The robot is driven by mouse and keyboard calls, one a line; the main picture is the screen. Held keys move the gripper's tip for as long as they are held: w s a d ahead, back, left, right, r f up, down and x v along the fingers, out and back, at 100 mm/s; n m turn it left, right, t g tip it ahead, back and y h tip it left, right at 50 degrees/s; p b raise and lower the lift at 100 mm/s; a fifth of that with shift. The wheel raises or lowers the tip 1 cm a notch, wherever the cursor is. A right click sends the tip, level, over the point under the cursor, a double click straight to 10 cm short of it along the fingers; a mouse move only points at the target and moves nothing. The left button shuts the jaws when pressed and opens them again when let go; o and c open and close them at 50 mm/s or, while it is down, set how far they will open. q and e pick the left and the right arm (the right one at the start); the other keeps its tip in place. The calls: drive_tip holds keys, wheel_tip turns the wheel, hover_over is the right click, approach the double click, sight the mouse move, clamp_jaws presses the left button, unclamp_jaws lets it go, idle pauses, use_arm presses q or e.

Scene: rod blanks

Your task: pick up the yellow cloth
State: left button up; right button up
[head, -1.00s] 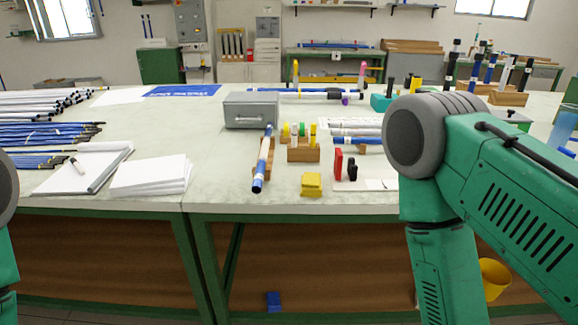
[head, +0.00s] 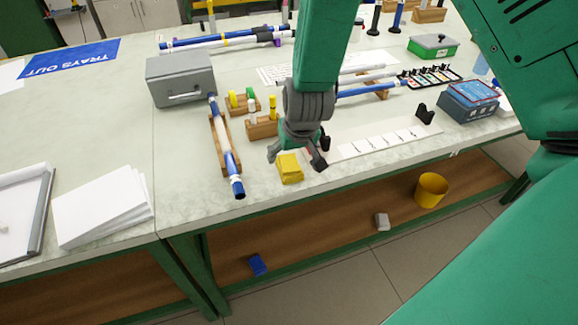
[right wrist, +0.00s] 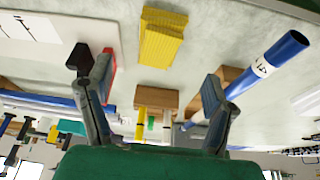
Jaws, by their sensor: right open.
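The yellow cloth (head: 290,170) is a small folded stack lying on the bench near its front edge. It also shows in the right wrist view (right wrist: 160,40), beyond the fingertips. My right gripper (head: 298,160) points down just above and behind the cloth in the head view, its fingers spread. In the right wrist view its two fingers (right wrist: 148,78) are wide apart with nothing held between them. The cloth lies apart from both fingers there. My left gripper is out of view.
A blue rod (head: 226,150) on a wooden stand lies left of the cloth. A wooden block (head: 262,127) with coloured pegs stands behind. A white strip (head: 380,143) lies to the right.

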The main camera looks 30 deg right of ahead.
sight(289, 164)
drive_tip(key=x, duration=0.3)
drive_tip(key=shift+a, duration=0.2)
drive_tip(key=x, duration=0.5)
drive_tip(key=shift+d+f, duration=0.15)
drive_tip(key=shift+d, duration=0.3)
drive_tip(key=shift+a, duration=0.2)
drive_tip(key=c, duration=1.3)
